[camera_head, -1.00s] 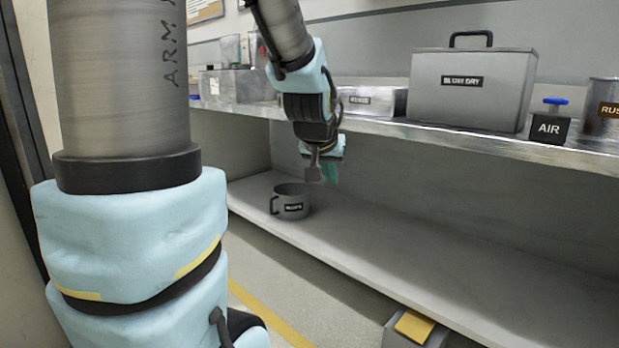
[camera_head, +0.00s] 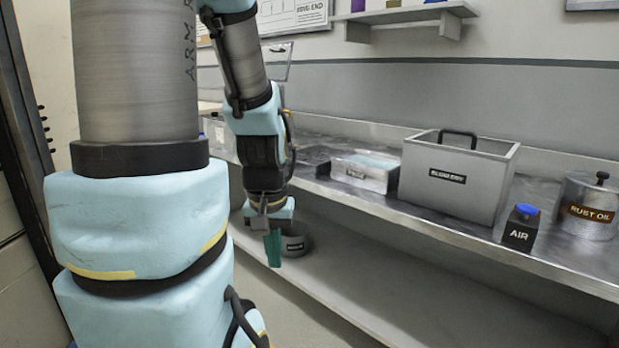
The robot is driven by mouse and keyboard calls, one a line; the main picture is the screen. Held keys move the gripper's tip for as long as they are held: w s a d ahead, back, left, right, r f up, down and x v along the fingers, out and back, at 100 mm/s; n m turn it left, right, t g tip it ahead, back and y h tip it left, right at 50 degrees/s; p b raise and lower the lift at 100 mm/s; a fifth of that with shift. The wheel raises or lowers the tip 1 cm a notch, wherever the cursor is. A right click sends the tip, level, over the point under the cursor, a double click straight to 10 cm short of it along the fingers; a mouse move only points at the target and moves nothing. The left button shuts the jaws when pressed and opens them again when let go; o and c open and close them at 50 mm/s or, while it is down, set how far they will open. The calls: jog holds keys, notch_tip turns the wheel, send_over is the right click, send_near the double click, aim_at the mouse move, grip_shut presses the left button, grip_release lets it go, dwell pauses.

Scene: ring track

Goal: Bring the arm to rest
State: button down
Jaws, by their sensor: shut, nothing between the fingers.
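My arm hangs on the left of the head view, with a large grey tube link near the camera and a thinner forearm behind it. My gripper (camera_head: 272,247) points down at the front of the bench, with its teal fingers shut and empty. A grey mug (camera_head: 296,243) with a dark label stands on the lower shelf behind and to the right of the fingers. The fingers overlap the mug's left side in the picture, and I cannot tell how far apart they are.
The steel bench top (camera_head: 385,203) carries a grey open bin (camera_head: 455,180), a tray (camera_head: 362,172), an AIR bottle (camera_head: 521,228) and a RUST OIL can (camera_head: 586,208). The lower shelf (camera_head: 400,290) is clear right of the mug. A wall shelf (camera_head: 405,14) hangs above.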

notch_tip(320, 180, up, 19)
jog(key=p, duration=1.6)
jog(key=shift+f, duration=0.1)
